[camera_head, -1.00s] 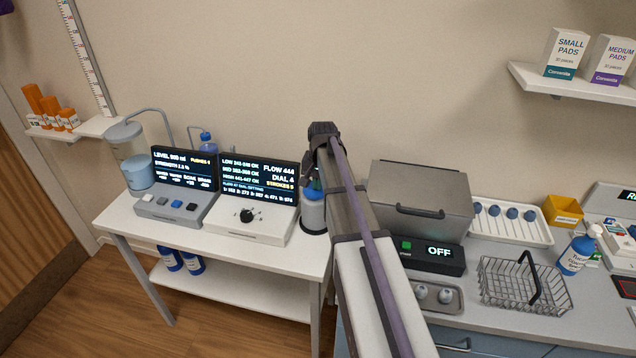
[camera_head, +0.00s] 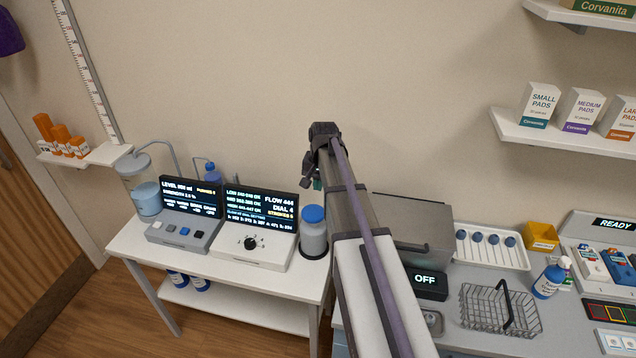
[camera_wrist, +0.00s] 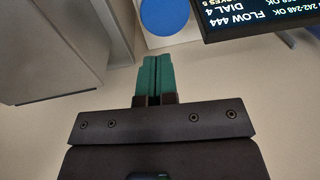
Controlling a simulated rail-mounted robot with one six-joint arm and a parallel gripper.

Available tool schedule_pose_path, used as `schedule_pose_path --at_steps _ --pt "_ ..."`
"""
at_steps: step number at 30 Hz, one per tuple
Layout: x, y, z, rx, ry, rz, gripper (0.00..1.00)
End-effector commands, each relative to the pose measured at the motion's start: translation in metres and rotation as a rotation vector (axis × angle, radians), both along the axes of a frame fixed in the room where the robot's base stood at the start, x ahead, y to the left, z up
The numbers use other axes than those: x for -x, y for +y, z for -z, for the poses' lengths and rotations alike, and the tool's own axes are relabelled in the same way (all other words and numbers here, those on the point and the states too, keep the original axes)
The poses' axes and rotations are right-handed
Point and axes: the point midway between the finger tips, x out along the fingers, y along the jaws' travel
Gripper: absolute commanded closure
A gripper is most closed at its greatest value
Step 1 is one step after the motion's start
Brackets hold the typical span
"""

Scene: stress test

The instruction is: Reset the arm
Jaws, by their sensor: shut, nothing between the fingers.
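My arm rises through the middle of the head view. My gripper (camera_head: 314,184) is at its upper end, above and beside the blue-capped grey bottle (camera_head: 313,238), apart from it. In the wrist view, the green fingers of my gripper (camera_wrist: 154,78) lie side by side, shut and empty. The bottle's blue cap (camera_wrist: 165,14) shows beyond the fingertips at the top of the wrist view.
The white table (camera_head: 140,244) bears a level console (camera_head: 190,205) and a flow-and-dial console (camera_head: 255,245). A grey lidded box (camera_head: 425,220), a wire basket (camera_head: 490,312) and a spray bottle (camera_head: 548,282) stand right of my arm. A wall shelf (camera_head: 560,139) holds pad boxes.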

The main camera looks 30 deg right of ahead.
Motion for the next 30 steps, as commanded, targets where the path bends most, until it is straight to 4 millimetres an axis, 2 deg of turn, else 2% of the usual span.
schedule_pose_path --at_steps 17,20,22,23,27,30 --pt "0.0 0.0 0.001 0.0 0.0 0.0 1.0" --pt "0.002 0.001 0.001 0.005 0.004 -0.045 1.0" --pt "0.036 0.013 0.003 0.015 0.021 -0.137 1.0" --pt "0.052 0.026 0.008 0.02 0.028 -0.185 1.0" --pt "0.132 0.108 0.04 0.045 0.063 -0.449 1.0" --pt "0.181 0.159 0.06 0.06 0.079 -0.602 1.0"
